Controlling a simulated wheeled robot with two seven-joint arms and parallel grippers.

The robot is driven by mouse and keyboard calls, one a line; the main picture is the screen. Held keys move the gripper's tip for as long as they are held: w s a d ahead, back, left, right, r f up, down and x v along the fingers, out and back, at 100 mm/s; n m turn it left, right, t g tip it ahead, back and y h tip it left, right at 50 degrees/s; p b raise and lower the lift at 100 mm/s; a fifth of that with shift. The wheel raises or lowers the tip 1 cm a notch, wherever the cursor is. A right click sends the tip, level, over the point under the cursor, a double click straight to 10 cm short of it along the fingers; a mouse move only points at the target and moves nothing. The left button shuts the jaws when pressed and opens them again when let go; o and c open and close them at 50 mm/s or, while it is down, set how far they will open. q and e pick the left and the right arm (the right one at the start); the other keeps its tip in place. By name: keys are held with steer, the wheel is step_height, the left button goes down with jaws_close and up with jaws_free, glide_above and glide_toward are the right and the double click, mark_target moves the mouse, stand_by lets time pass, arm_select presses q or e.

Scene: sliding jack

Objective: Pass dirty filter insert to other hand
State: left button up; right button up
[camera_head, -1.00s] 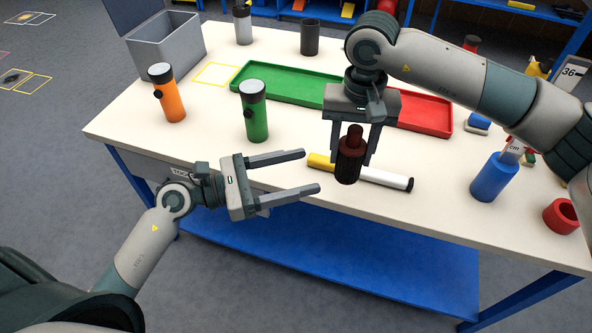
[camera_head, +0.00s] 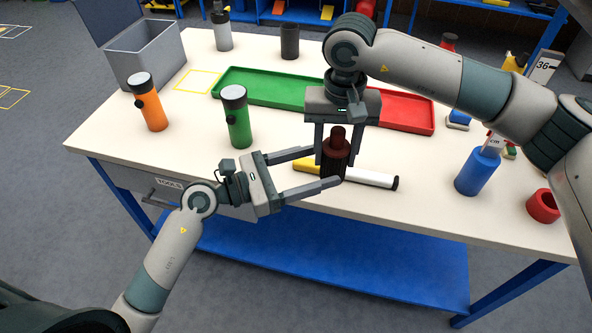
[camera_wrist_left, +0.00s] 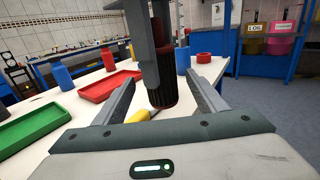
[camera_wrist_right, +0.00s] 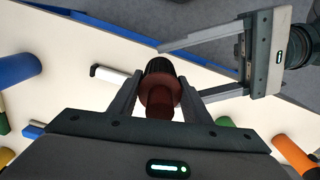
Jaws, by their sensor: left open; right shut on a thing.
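The dirty filter insert (camera_head: 334,160) is a dark red-brown cylinder with a narrower top and a ribbed dark lower part. My right gripper (camera_head: 335,165) is shut on it from above and holds it upright over the table's front area. It also shows between the right fingers in the right wrist view (camera_wrist_right: 160,88). My left gripper (camera_head: 328,167) is open, its fingers pointing right, with the tips close to the insert. In the left wrist view the insert (camera_wrist_left: 163,85) stands between the open left fingers, partly covered by a right finger. Whether the left fingers touch it is unclear.
A yellow-and-white rod (camera_head: 370,177) lies on the table behind the insert. Green (camera_head: 236,117) and orange (camera_head: 148,103) canisters stand left, a blue cylinder (camera_head: 477,173) and red ring (camera_head: 543,206) right. A green (camera_head: 262,88) and red (camera_head: 410,116) tray lies behind, with a grey bin (camera_head: 150,58) back left.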

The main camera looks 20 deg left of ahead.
mark_target(336, 161)
arm_select(q)
steer(key=shift+x, duration=2.35)
steer(key=c, duration=1.1)
steer(key=shift+c, duration=0.2)
arm_select(e)
steer(key=o, duration=1.2)
steer(key=shift+c, duration=0.2)
arm_select(q)
steer(key=shift+f, duration=0.1)
jaws_close()
arm_select(e)
step_height(336, 161, up, 10)
steer(key=shift+r, duration=1.05)
steer(key=shift+a, duration=0.1)
